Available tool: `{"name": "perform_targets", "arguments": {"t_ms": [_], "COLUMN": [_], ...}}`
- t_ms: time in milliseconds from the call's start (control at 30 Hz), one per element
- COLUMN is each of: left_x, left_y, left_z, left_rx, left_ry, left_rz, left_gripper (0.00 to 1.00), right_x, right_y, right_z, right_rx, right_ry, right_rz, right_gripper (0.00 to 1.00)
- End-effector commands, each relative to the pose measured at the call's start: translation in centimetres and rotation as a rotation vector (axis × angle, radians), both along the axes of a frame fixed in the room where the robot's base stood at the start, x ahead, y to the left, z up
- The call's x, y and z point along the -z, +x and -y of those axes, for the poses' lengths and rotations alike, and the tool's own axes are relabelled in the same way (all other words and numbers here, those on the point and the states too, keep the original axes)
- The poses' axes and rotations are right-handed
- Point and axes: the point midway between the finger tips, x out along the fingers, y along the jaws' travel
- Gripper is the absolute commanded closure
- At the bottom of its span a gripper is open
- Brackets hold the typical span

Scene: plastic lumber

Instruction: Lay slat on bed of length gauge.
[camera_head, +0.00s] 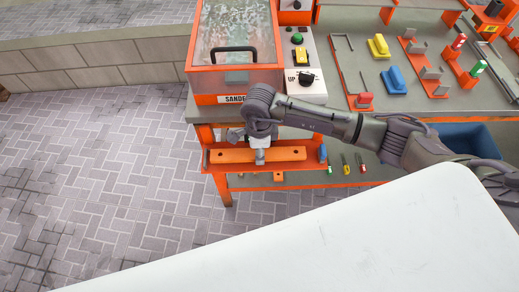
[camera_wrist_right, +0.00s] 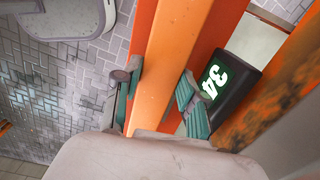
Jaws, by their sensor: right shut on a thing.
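The orange slat (camera_head: 285,154) is a long bar with a dark hole near each end. It is lined up along the red-orange bed of the length gauge (camera_head: 209,167) at the bench front. My right gripper (camera_head: 259,155) is shut across the middle of the slat. In the right wrist view, its teal finger pads (camera_wrist_right: 160,95) sit on either side of the slat (camera_wrist_right: 172,45), with the redder bed (camera_wrist_right: 218,35) behind it. I cannot tell whether the slat touches the bed. A black display (camera_wrist_right: 215,88) beside the bed reads 34. My left gripper is not in view.
The sander (camera_head: 236,80) stands on the bench behind the gauge, with a switch panel (camera_head: 305,75) beside it. Fixtures with yellow and blue blocks (camera_head: 393,80) lie right. Small coloured-handled tools (camera_head: 346,168) sit below my arm. A white surface (camera_head: 330,235) fills the foreground.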

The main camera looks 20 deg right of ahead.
Motion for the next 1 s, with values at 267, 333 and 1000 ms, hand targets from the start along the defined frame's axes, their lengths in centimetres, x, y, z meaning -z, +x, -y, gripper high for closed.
{"name": "perform_targets", "arguments": {"t_ms": [267, 333, 1000], "left_x": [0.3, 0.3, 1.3], "left_y": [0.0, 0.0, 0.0], "left_z": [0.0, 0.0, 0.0], "left_rx": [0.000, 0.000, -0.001], "left_ry": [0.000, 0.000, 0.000], "left_rz": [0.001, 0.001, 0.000], "left_gripper": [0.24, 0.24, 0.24], "right_x": [0.3, 0.3, 1.4], "right_y": [0.0, 0.0, 0.0], "right_z": [0.0, 0.0, 0.0], "right_rx": [0.000, 0.000, 0.000], "right_ry": [0.001, 0.001, 0.000], "right_rz": [0.001, 0.001, 0.000], "right_gripper": [1.00, 1.00, 1.00]}}
